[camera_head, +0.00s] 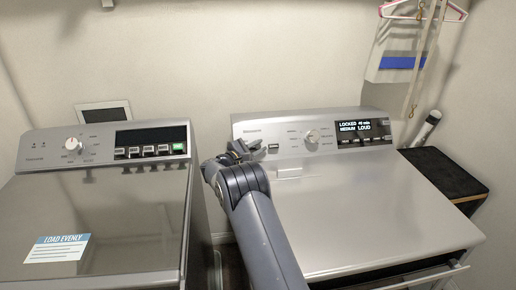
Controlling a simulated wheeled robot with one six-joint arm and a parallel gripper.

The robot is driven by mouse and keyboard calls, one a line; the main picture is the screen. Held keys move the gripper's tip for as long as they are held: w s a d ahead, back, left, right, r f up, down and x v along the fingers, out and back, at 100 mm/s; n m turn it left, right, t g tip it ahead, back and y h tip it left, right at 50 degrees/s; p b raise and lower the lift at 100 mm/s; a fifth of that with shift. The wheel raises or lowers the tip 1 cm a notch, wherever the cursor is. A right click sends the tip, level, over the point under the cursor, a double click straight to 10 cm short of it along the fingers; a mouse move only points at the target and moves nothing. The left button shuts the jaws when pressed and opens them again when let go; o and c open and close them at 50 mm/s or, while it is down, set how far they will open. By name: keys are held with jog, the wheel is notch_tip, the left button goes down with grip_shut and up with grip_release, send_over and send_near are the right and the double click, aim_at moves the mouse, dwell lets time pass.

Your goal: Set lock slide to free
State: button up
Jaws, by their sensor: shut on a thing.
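The right machine's sloped silver control panel (352,145) has a display (362,132) that reads "LOCKED", a time in minutes, and "MEDIUM LOUD". My gripper (247,147) is at the left part of this panel, low and left of the round dial (313,136). It is shut on a small part there, which looks to be the lock slide. My fingers hide most of that part, so its exact position is not clear. A small pale button (273,147) sits just right of my fingertips.
The left machine (110,215) has a dial (72,144), lit display buttons and a "LOAD EVENLY" label (57,248). A narrow gap separates the machines. A dark-topped stand (445,172) is at the right. A hanger (420,12) hangs above.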

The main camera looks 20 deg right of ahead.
grip_shut()
jog(key=shift+a, duration=0.1)
jog(key=a+b, duration=0.2)
jog(key=a, duration=0.1)
jog(key=shift+w+a+f, duration=0.15)
jog(key=shift+w+a, duration=0.05)
jog(key=shift+w, duration=0.15)
jog(key=o, duration=0.6)
grip_release()
jog(key=shift+a, duration=0.1)
